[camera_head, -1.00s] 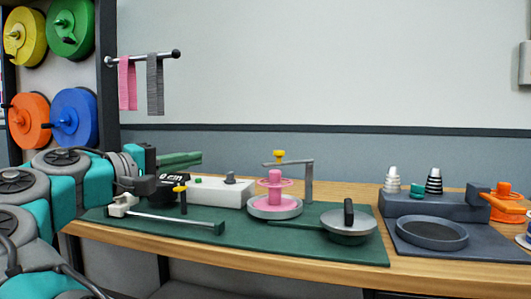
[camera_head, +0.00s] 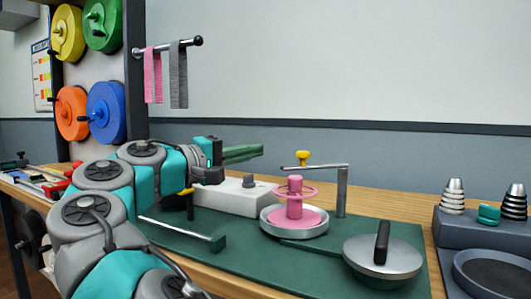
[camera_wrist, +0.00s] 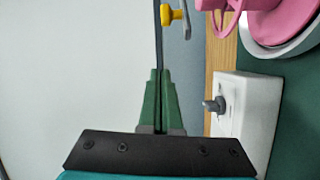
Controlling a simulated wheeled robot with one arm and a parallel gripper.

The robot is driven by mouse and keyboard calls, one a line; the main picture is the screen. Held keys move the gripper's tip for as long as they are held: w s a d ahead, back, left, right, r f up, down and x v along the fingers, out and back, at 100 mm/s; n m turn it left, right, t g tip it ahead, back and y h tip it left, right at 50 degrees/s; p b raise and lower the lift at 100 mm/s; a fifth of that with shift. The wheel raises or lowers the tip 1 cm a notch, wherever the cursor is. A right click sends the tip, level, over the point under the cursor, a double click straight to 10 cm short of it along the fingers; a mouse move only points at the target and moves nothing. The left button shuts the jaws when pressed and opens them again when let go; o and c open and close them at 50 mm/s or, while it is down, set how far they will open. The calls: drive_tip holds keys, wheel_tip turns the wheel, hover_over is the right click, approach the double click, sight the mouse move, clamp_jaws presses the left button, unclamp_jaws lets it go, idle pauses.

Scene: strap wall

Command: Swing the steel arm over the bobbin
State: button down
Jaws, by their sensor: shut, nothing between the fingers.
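The steel arm (camera_head: 320,167) is a thin grey bar on an upright post, with a yellow knob (camera_head: 303,157) near its free end. In the wrist view the knob (camera_wrist: 168,14) stands towards the wall, apart from the bobbin. The pink bobbin (camera_head: 295,207) stands upright in a round grey dish (camera_head: 268,222); part of it shows in the wrist view (camera_wrist: 262,20). My gripper (camera_head: 260,150) has green fingers, shut and empty, pointing right, a little left of the knob. The fingertips (camera_wrist: 158,72) touch nothing in the wrist view.
A white box (camera_head: 228,196) with a grey knob stands on the green mat (camera_head: 250,258), below my fingers. A lidded round pan (camera_head: 383,258) stands at the mat's right. Pink and grey straps (camera_head: 178,75) hang from a wall bar. The air above the bench is mostly clear.

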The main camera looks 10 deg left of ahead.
drive_tip(key=x, duration=0.8)
drive_tip(key=shift+s+d+f+b, duration=0.2)
drive_tip(key=shift+s+d, duration=0.3)
drive_tip(key=shift+s, duration=0.3)
drive_tip(key=shift+s+d+f+b, duration=0.1)
drive_tip(key=shift+s+d+b, duration=0.1)
drive_tip(key=shift+s+d, duration=0.5)
drive_tip(key=shift+s+a, duration=0.1)
drive_tip(key=shift+a, duration=0.05)
